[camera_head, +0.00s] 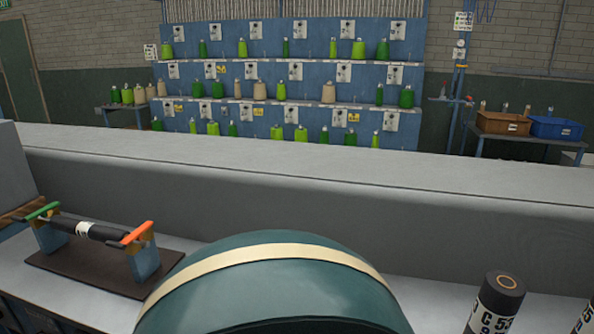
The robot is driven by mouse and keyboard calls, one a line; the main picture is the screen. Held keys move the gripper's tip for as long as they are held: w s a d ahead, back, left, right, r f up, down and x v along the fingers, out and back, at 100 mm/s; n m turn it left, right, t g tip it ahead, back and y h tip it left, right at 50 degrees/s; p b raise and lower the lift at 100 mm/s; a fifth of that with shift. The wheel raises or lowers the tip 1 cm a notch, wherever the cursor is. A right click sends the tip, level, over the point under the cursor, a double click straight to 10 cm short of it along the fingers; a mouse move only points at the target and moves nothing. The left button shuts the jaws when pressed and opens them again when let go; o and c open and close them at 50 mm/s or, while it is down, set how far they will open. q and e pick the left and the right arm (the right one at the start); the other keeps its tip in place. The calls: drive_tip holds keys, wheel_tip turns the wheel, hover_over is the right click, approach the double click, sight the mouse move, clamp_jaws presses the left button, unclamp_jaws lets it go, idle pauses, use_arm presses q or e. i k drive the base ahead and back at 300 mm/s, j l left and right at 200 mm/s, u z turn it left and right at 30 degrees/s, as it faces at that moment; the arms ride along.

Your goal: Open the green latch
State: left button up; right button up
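The green latch (42,211) is a small green bar at the left of the head view. It lies across the top of the left blue stand (50,238), at one end of a black cylinder (100,231) with a white label. An orange latch (137,233) lies across the right blue stand (144,260) at the cylinder's other end. Both stands rise from a dark brown base board (85,266) on the grey bench. I cannot tell from this view whether the green latch is fastened. Neither of my grippers shows.
A large teal rounded shape with a cream band fills the bottom middle, right of the base board. A black labelled cylinder (495,303) stands upright at lower right. A grey raised ledge (300,185) runs behind the bench. A blue rack (290,70) with green spools stands beyond.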

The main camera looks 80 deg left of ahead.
sight(43, 213)
drive_tip(key=u, duration=3.6)
drive_tip(key=k+l+u, duration=0.15)
drive_tip(key=l+u, duration=0.15)
drive_tip(key=u, duration=0.15)
drive_tip(key=k+l+u, duration=0.2)
drive_tip(key=u, duration=0.25)
drive_tip(key=k+l, duration=0.2)
drive_tip(key=l, duration=0.15)
drive_tip(key=k+l, duration=0.3)
drive_tip(key=k, duration=0.2)
drive_tip(key=k+l, duration=0.1)
drive_tip(key=k, duration=0.25)
drive_tip(key=i+j, duration=0.65)
drive_tip(key=j, duration=0.2)
drive_tip(key=i+j, duration=0.7)
drive_tip(key=j, duration=0.15)
